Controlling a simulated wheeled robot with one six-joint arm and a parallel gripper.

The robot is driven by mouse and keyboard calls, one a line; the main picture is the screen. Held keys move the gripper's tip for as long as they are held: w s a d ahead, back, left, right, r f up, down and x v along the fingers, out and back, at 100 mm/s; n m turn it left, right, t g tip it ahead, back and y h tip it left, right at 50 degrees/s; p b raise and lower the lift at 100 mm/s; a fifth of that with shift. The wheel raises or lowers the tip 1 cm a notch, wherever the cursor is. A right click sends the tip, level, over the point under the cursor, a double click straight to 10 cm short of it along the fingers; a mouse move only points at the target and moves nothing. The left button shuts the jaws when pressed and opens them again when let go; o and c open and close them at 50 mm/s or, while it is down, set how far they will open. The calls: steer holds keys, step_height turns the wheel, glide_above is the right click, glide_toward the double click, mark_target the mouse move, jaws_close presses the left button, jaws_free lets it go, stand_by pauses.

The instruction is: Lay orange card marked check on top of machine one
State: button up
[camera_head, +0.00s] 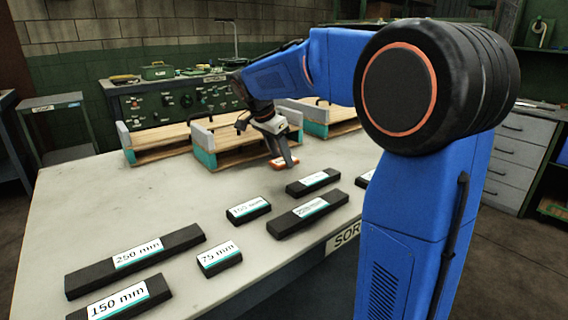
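A small orange card (277,164) with a pale patch lies on or just above the grey table, behind the black labelled blocks. Its marking is too small to read. My gripper (288,160) points down at the card, its fingertips overlapping the card in this view. I cannot tell whether the fingers are apart or closed on it. No label that reads machine one is visible. Wooden cradles with grey and teal end plates stand behind the card, the middle one (203,157) closest to my gripper. A green panel (165,106) with knobs stands behind them.
Several black blocks with white labels lie on the table (75,205), including 250 mm (180,240), 75 mm (219,268) and 150 mm (153,287). A sign reading "SOR" (345,236) is on the table's front edge. The table's left part is clear.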

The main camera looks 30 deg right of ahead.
mark_target(282, 161)
steer(key=c, duration=0.4)
steer(key=shift+o, duration=0.2)
steer(key=shift+s+r, duration=0.2)
steer(key=shift+r, duration=0.35)
step_height(282, 161, up, 6)
steer(key=shift+r, duration=0.1)
steer(key=s+d, duration=0.2)
steer(key=s, duration=0.7)
steer(key=s+d, duration=0.1)
steer(key=s, duration=0.9)
steer(key=shift+d, duration=0.4)
steer(key=shift+s+d, duration=0.1)
